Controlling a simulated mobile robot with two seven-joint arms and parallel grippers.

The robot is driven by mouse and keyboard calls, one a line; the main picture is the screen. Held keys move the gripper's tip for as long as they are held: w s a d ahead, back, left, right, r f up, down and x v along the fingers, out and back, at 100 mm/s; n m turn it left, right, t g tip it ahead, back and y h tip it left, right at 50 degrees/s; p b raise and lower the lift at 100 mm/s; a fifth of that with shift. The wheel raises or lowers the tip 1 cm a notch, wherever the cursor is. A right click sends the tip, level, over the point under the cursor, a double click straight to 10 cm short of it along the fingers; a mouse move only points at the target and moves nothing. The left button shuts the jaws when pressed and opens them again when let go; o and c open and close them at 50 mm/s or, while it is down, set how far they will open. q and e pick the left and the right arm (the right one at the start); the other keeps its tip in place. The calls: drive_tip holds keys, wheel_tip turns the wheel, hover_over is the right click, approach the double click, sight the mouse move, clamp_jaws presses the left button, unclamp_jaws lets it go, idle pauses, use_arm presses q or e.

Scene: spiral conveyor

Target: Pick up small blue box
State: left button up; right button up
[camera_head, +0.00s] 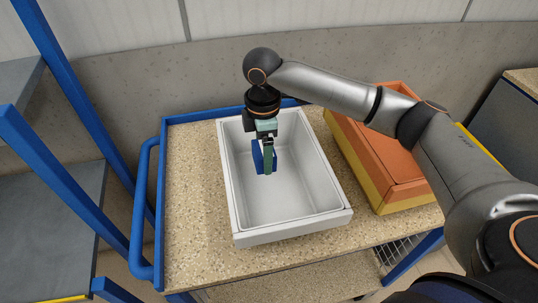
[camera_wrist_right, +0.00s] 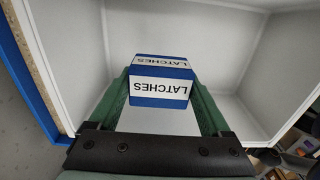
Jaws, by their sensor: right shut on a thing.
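The small blue box (camera_head: 257,158) is in my right gripper, inside the outline of the white bin (camera_head: 291,231). In the right wrist view the blue box (camera_wrist_right: 161,82) has white labels reading "LATCHES". My right gripper (camera_head: 266,160) points down into the bin, and its green fingers (camera_wrist_right: 162,100) are shut on the box from both sides. The box appears held above the bin floor, but the exact gap cannot be told. In the head view a finger hides part of the box. My left gripper is not in view.
The white bin stands on a speckled cart top (camera_head: 190,215) with a blue frame. An orange and yellow bin (camera_head: 375,150) stands to its right, under my right arm. A blue rack with grey shelves (camera_head: 45,230) is at the left. A concrete wall is behind.

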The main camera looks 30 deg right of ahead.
sight(256, 156)
drive_tip(key=a+r, duration=0.1)
drive_tip(key=s+r, duration=0.1)
drive_tip(key=a+r, duration=0.1)
drive_tip(key=r, duration=0.1)
drive_tip(key=shift+s+a, duration=0.25)
drive_tip(key=shift+a, duration=0.1)
drive_tip(key=s+a+r, duration=0.1)
drive_tip(key=a, duration=0.1)
drive_tip(key=s+a+r, duration=0.1)
drive_tip(key=s+a, duration=0.1)
drive_tip(key=a, duration=0.1)
drive_tip(key=s+a+r+p, duration=0.1)
drive_tip(key=a, duration=0.1)
drive_tip(key=shift+s+a+r, duration=0.25)
